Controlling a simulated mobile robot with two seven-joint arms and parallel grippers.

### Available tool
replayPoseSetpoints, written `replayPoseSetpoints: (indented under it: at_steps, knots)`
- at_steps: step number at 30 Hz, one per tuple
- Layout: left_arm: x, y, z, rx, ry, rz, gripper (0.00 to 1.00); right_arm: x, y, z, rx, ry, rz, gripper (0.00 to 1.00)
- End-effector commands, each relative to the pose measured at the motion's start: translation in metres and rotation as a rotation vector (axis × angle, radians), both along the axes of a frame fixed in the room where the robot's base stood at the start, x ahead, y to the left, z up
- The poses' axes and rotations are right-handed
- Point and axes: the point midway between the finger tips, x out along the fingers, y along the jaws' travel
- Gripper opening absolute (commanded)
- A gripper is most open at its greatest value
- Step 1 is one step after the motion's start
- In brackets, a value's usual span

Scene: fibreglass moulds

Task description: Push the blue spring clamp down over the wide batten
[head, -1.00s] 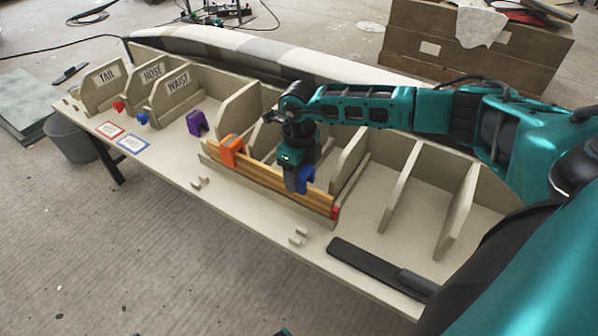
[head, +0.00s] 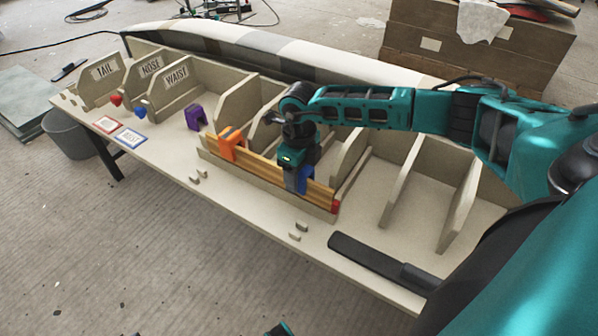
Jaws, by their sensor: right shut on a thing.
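The wide batten (head: 268,172) is a long wooden strip standing on edge along the front of the bench, with a red tip (head: 335,206) at its right end. My right gripper (head: 300,178) points down over the right part of the batten. It is shut on the blue spring clamp (head: 305,175), which sits at the batten's top edge and partly covers its front face. The gripper hides part of the clamp, so I cannot tell how fully it is seated. An orange clamp (head: 231,142) straddles the batten further left.
A purple clamp (head: 195,117) stands on the bench left of the batten. Upright ribs (head: 400,182) stand behind and to the right. A black bar (head: 375,262) lies along the front right edge. Small blocks (head: 299,231) sit in front of the batten.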

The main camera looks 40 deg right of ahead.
Motion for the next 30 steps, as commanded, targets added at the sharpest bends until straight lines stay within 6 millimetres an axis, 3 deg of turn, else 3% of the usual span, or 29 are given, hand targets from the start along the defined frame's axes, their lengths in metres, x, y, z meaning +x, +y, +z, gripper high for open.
replayPoseSetpoints:
  at_steps: [3, 4, 13, 25, 27, 30]
  knots:
    - [0.0, 0.0, -0.003, 0.0, 0.001, 0.0, 0.43, 0.0, 0.0, -0.004, 0.0, 0.0, 0.0, 0.25]
    - [0.0, 0.0, -0.003, 0.0, 0.001, 0.0, 0.43, 0.0, 0.0, -0.004, 0.0, 0.0, 0.0, 0.58]
    - [0.0, 0.0, -0.002, 0.001, 0.002, 0.0, 0.43, 0.0, 0.0, -0.003, 0.0, 0.0, 0.0, 0.87]
    - [-0.001, -0.004, 0.003, -0.005, 0.01, -0.01, 0.43, 0.0, 0.0, -0.003, 0.0, 0.0, 0.0, 0.87]
    - [0.002, -0.007, 0.018, -0.012, -0.001, -0.014, 0.43, 0.001, 0.0, 0.012, 0.0, -0.003, 0.001, 0.87]
    - [0.0, -0.004, 0.019, -0.007, 0.003, -0.008, 0.43, 0.001, -0.001, 0.035, 0.0, -0.004, 0.001, 0.87]
